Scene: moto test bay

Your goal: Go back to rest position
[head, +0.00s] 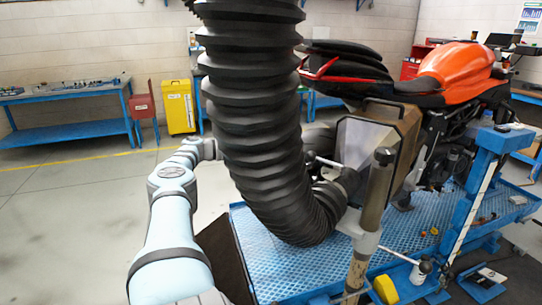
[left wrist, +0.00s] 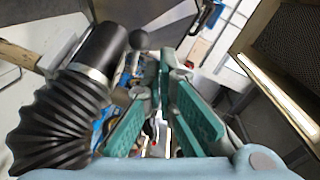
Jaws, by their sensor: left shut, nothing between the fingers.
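My left arm comes in from the lower left of the head view, bends at the elbow and passes behind a black ribbed hose (head: 255,110); its gripper is hidden there. In the left wrist view my left gripper (left wrist: 165,78) shows its teal finger pads. It is shut and holds nothing. The hose (left wrist: 55,125) also shows at the left of that view, ending in a smooth black nozzle (left wrist: 103,52) with a silver ring, beside the fingers. I cannot tell whether they touch. My right gripper is in neither view.
An orange and black motorcycle (head: 455,65) stands on a blue lift platform (head: 285,270) at the right. A metal post (head: 375,190) rises in front of it. A blue workbench (head: 75,130), a red chair (head: 142,105) and a yellow cabinet (head: 178,107) stand behind. The left floor is clear.

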